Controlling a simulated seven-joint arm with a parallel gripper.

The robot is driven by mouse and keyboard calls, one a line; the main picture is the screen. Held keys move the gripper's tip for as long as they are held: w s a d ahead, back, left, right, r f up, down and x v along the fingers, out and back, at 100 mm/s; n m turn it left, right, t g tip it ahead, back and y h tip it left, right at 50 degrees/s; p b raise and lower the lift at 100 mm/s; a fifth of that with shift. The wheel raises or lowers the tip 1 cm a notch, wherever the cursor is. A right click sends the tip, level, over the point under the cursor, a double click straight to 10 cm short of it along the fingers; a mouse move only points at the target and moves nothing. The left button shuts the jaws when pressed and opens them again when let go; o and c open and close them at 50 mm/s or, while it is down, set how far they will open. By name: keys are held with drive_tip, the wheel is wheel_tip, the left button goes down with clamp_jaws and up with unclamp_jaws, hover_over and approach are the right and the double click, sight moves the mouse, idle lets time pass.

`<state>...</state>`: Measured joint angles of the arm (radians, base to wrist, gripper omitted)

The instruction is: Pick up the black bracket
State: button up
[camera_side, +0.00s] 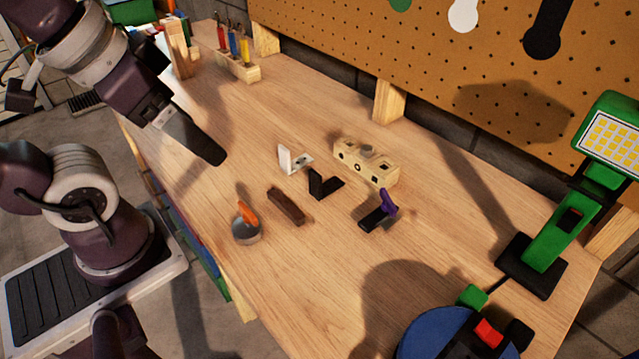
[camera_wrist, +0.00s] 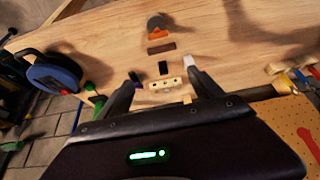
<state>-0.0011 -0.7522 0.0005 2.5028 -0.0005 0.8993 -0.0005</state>
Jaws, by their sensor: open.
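The black bracket (camera_side: 323,185) is a small L-shaped piece on the wooden bench, one leg standing up, between a white bracket (camera_side: 293,160) and a purple-handled black tool (camera_side: 379,213). In the wrist view the black bracket (camera_wrist: 163,68) is a small dark shape framed between the fingertips, beyond them. My gripper (camera_side: 216,160) is above the bench's left part, well to the left of the bracket and apart from it. In the wrist view my gripper (camera_wrist: 164,74) has its fingers spread with nothing held.
A cream block with holes (camera_side: 367,162) stands behind the bracket. A brown bar (camera_side: 287,207) and an orange-handled round tool (camera_side: 246,222) lie in front-left. A green lamp (camera_side: 550,235) and a blue round tool (camera_side: 435,335) stand right. A pegboard (camera_side: 400,45) backs the bench.

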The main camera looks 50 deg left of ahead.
drive_tip(key=shift+c, duration=0.3)
drive_tip(key=c, duration=0.9)
drive_tip(key=shift+o, duration=0.2)
